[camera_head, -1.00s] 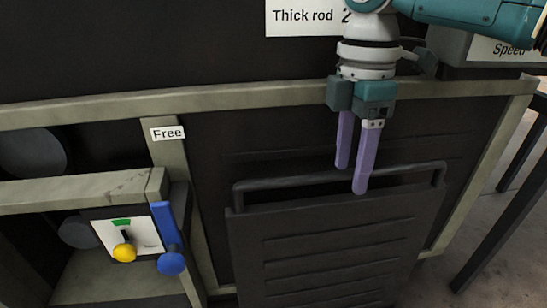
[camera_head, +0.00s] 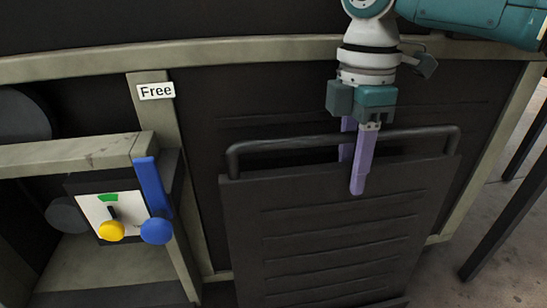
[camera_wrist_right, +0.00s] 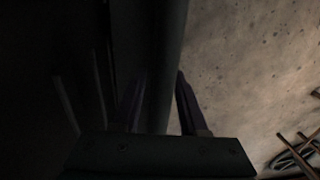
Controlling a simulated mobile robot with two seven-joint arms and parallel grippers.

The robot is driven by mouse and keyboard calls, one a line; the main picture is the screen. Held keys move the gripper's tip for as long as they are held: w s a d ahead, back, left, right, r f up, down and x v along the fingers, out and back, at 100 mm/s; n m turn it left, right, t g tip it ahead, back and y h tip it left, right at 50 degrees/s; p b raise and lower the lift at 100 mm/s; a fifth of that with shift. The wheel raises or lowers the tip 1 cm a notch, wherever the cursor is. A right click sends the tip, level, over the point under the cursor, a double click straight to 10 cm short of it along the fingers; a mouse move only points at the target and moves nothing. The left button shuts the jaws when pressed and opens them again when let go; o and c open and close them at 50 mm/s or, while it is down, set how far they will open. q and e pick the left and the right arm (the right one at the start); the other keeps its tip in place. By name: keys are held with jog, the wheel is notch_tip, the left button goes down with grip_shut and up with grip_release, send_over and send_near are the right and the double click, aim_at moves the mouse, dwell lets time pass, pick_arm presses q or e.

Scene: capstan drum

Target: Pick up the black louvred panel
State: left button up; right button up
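The black louvred panel (camera_head: 330,235) stands upright, leaning slightly, against the dark cabinet front in the head view. A black tubular handle (camera_head: 290,143) runs along its top edge. My right gripper (camera_head: 353,165) points down at the handle's middle, with one purple finger in front of the bar and the other behind it, partly hidden. In the right wrist view the dark bar (camera_wrist_right: 167,50) runs between the fingers, and the gripper (camera_wrist_right: 157,95) looks open around it; that view is very dark. My left gripper is not in view.
A pale frame with a "Free" label (camera_head: 156,91) stands left of the panel. Beside it are a blue lever (camera_head: 152,190) and a yellow knob (camera_head: 111,231) on a white plate. Dark legs (camera_head: 508,205) stand on the right over open floor.

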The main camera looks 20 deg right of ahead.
grip_shut()
dwell(0.9)
jog(key=shift+r, duration=0.1)
